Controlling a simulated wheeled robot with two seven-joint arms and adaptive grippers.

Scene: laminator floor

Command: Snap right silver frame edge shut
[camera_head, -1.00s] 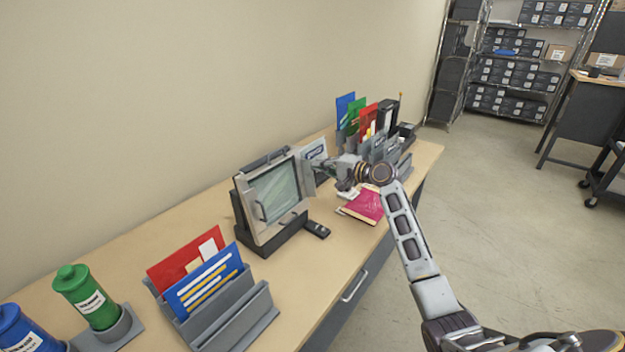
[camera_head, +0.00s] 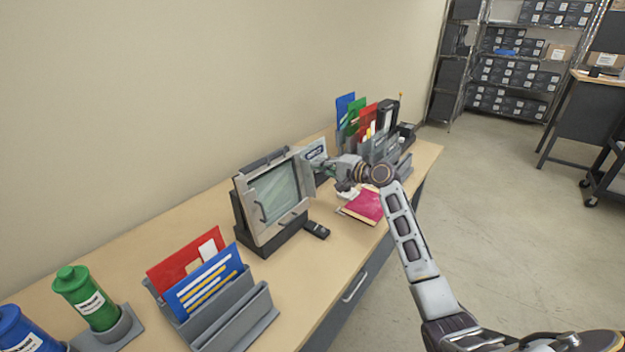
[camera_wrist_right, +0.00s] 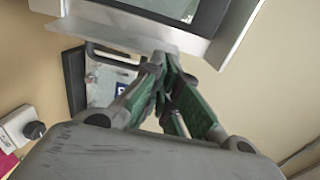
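A silver snap frame (camera_head: 260,233) with a grey-green panel (camera_head: 273,192) leans upright on a dark stand on the table. Its right silver edge (camera_head: 307,180) stands out as a pale strip at an angle to the panel. My right gripper (camera_head: 318,168) is beside this edge, at its upper part. In the right wrist view, the gripper (camera_wrist_right: 167,60) has its green-padded fingers together at the tips, with nothing seen between them. The tips lie close to the silver edge strip (camera_wrist_right: 110,32); I cannot tell whether they touch it. My left gripper is out of view.
A dark remote-like device (camera_head: 316,230) lies before the stand. A grey file holder (camera_head: 232,318) stands front left, near a green bottle (camera_head: 88,298). Sorters with coloured folders (camera_head: 357,118) stand behind the gripper.

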